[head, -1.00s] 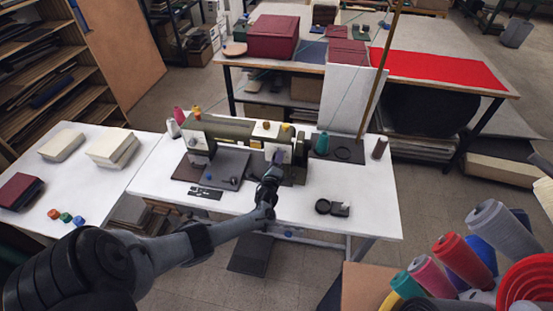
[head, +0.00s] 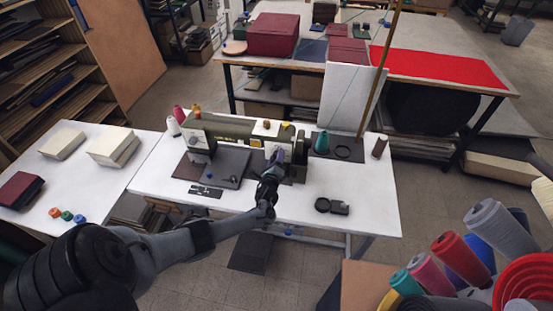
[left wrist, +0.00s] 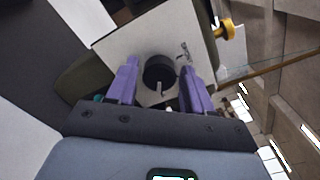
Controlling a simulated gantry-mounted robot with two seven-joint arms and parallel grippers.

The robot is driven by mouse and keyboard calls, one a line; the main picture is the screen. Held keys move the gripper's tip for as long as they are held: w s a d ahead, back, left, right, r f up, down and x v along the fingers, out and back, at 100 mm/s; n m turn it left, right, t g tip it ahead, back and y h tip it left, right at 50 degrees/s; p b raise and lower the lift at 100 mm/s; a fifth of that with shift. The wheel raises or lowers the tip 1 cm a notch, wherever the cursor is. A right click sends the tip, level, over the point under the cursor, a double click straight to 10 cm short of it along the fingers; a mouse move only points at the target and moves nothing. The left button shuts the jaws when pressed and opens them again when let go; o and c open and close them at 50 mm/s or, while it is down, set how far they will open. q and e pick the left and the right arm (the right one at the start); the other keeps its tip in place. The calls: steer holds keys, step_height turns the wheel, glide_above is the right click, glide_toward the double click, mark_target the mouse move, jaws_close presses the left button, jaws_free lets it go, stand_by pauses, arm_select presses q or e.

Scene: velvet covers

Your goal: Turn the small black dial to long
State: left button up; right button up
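The small black dial (left wrist: 159,70) sits on a pale plate (left wrist: 125,45) on the sewing machine, with a light pointer mark at its lower edge. In the left wrist view my left gripper (left wrist: 160,80) is open, with its purple fingers on either side of the dial. I cannot tell whether they touch it. Small marks on the plate right of the dial are too small to read. In the head view my left gripper (head: 277,157) is at the front of the sewing machine (head: 225,128) and hides the dial. My right gripper is not in view.
A yellow knob (left wrist: 230,28) stands out beside the plate. Coloured thread cones (head: 462,258) stand at the lower right.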

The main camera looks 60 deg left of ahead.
arm_select(q)
steer(key=shift+o, duration=0.7)
steer(key=shift+s+d, duration=0.1)
steer(key=shift+s+d, duration=0.2)
steer(key=shift+d, duration=0.05)
steer(key=p+v, duration=0.2)
steer(key=v, duration=0.8)
steer(key=shift+p, duration=0.3)
steer(key=shift+f, duration=0.1)
